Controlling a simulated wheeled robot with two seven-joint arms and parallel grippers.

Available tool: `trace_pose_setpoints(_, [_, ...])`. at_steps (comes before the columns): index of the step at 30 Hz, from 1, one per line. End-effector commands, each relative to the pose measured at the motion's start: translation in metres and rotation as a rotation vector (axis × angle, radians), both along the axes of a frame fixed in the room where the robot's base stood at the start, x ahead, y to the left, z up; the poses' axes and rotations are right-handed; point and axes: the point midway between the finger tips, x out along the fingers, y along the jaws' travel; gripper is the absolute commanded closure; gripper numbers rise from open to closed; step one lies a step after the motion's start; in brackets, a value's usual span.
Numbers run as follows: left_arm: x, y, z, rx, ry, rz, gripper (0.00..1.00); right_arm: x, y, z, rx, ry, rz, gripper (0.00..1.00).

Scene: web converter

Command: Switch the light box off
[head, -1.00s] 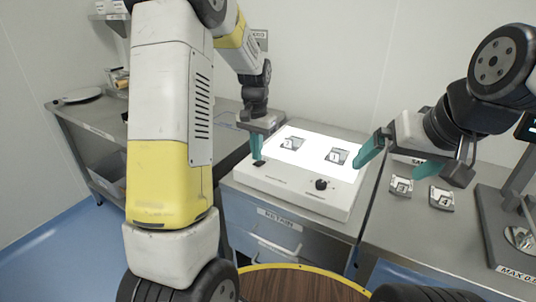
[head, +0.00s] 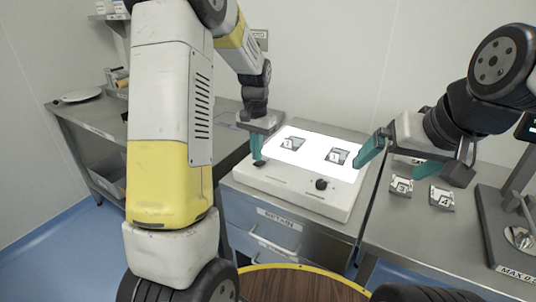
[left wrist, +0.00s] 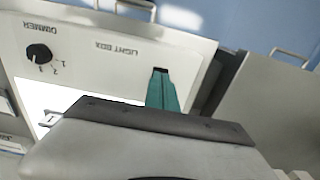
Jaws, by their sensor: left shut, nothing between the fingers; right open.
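The light box (head: 290,192) stands on the steel bench, and its top panel (head: 312,150) glows white. It carries a black dimmer knob (head: 321,184) and, at its left front, a dark switch (head: 260,164). My left gripper (head: 257,156) is shut and empty, pointing down with its teal tips right at the switch. In the left wrist view the tips (left wrist: 161,90) cover most of the switch, so I cannot tell its position. The dimmer knob (left wrist: 39,54) also shows there. My right gripper (head: 393,160) is open and empty, above the bench right of the light box.
Two numbered pouches (head: 292,143) (head: 337,156) lie on the lit panel. Two more pouches (head: 401,186) (head: 441,198) lie on the bench to the right. A grey stand (head: 500,225) is at far right. A drawer unit (head: 268,235) is below the box.

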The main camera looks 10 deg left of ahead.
Motion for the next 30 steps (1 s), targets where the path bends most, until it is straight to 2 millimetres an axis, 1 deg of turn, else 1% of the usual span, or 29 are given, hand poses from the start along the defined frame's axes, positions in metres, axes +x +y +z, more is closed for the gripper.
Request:
trace_pose_setpoints(8, [0.0,0.0,0.0,0.0,0.0,0.0,1.0,0.0,0.0,0.0,0.0,0.0,0.0,0.0])
trace_pose_setpoints(30, [0.0,0.0,-0.011,0.0,0.001,0.0,1.0,0.0,0.0,0.0,0.0,0.0,0.0,0.0])
